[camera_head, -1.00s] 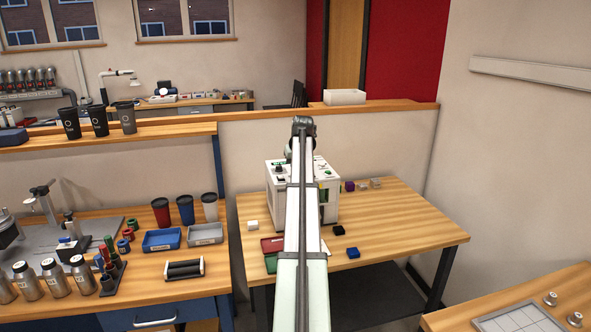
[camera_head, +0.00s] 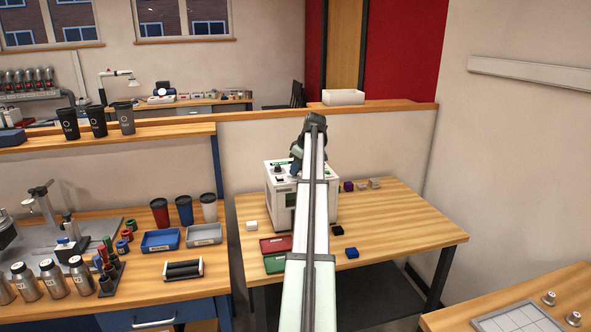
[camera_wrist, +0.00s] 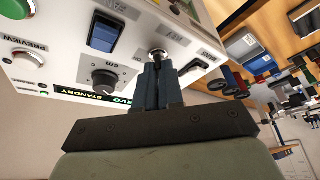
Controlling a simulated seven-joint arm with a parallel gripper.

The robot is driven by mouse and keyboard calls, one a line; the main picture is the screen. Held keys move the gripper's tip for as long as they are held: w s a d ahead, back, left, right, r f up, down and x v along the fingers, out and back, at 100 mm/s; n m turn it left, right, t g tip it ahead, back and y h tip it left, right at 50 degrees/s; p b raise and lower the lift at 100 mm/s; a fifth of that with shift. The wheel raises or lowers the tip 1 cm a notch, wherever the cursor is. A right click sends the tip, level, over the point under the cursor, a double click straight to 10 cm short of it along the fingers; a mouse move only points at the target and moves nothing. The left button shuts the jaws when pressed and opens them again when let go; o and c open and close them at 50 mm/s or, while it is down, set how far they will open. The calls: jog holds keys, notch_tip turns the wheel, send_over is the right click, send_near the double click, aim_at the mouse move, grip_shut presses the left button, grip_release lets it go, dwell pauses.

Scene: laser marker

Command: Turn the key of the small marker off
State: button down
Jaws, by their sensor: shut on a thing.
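The small marker (camera_head: 278,209) is a white box on the wooden table, partly hidden behind my arm in the head view. A round metal key switch (camera_wrist: 159,54) sits at my fingertips. My gripper (camera_wrist: 160,70) is shut at this switch, on the key; the fingers hide the key, so its angle cannot be told.
Red and green trays (camera_head: 275,245) lie in front of the marker. The table's right side (camera_head: 410,235) is clear.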

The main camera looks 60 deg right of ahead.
dwell(0.5)
jog(key=c, duration=1.3)
grip_release()
jog(key=shift+o, duration=0.2)
jog(key=shift+r, duration=0.1)
jog(key=v, duration=1.3)
jog(key=shift+s+r, duration=0.15)
jog(key=shift+r, duration=0.1)
